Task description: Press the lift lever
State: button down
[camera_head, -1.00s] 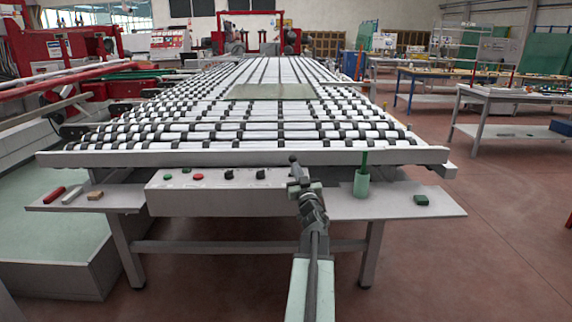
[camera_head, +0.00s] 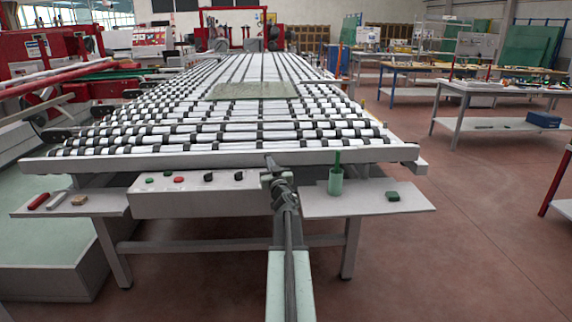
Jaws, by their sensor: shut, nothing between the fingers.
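My gripper (camera_head: 270,170) is shut and empty at the right end of the grey control box (camera_head: 190,203), just below the front rail of the roller table. My gripper is to the right of both knobs. I cannot make out the lift lever clearly; it may be hidden behind my gripper. I cannot tell whether my gripper touches anything there.
A pane of glass (camera_head: 254,91) lies on the roller table (camera_head: 190,160). A green cup (camera_head: 335,185) with a stick and a dark green block (camera_head: 392,196) sit on the right shelf (camera_head: 370,206). A red-handled tool (camera_head: 38,201) lies on the left shelf.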

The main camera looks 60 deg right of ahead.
jog(key=w+d, duration=0.1)
jog(key=w+d+r+p, duration=0.1)
jog(key=d, duration=0.1)
jog(key=w+d+r+p, duration=0.1)
jog(key=d, duration=0.1)
jog(key=shift+w+r, duration=0.15)
jog(key=shift+w, duration=0.15)
jog(key=shift+w+d, duration=0.6)
jog(key=shift+d, duration=0.2)
jog(key=shift+w+d, duration=0.6)
jog(key=shift+d, duration=0.2)
jog(key=s+a+r+p, duration=0.6)
jog(key=s+r+p, duration=0.2)
jog(key=shift+s+a+r+p, duration=0.25)
jog(key=shift+a+r+p, duration=0.05)
jog(key=shift+a, duration=0.1)
